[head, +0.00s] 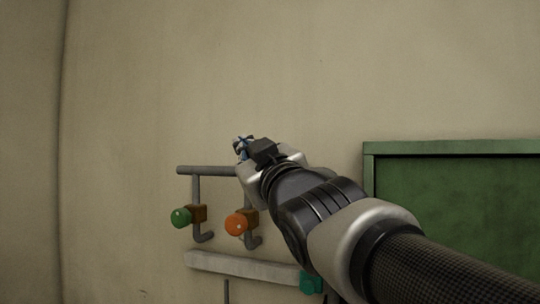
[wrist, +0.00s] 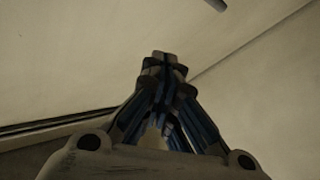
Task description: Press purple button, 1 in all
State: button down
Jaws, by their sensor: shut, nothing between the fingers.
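No purple button shows in either view; my arm covers part of the wall fixture in the head view. My gripper (head: 243,148) is raised in front of the wall, near the grey horizontal pipe (head: 205,170). In the wrist view my gripper (wrist: 167,60) has its dark and blue fingers together, with nothing between them. A green round knob (head: 181,217) and an orange round knob (head: 236,224) hang on the fixture below the pipe. A teal knob (head: 311,283) sits lower, partly behind my arm.
A pale horizontal bar (head: 235,266) runs below the knobs. A green framed panel (head: 455,205) stands at the right, partly behind my arm. A grey rod end (wrist: 216,4) shows at the top of the wrist view. The upper wall is bare.

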jog(key=w+d+p, duration=0.3)
jog(key=w+p, duration=0.3)
jog(key=w, duration=0.2)
dwell(1.4)
jog(key=shift+w+d, duration=0.15)
jog(key=shift+w, duration=0.3)
jog(key=shift+w+d+p, duration=0.2)
jog(key=shift+w+p, duration=0.25)
jog(key=shift+w, duration=0.05)
dwell(0.8)
jog(key=shift+s+a, duration=0.1)
jog(key=shift+s, duration=0.05)
jog(key=shift+s+a+b, duration=0.25)
jog(key=shift+s+b, duration=0.5)
jog(key=shift+f, duration=0.1)
